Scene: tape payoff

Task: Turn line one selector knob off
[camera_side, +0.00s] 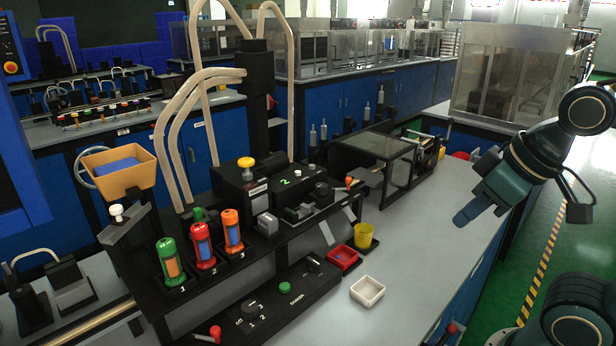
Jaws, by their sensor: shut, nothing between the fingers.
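A black selector knob (249,306) sits on the low black control panel (278,309) at the front of the bench. White marks "off", 1, 2 and 3 are printed around it. The knob is small and dark, and I cannot tell which mark it points at. My gripper (467,217) is at the right, above the bench's right edge. It is shut and empty, pointing down and left. It is far to the right of the knob and touches nothing.
The panel also carries a green button (285,287) and a red-tipped lever (215,333). Red (343,258) and white (367,291) trays and a yellow cup (363,235) stand right of it. Numbered canisters (202,245) stand behind. The bench's right side is clear.

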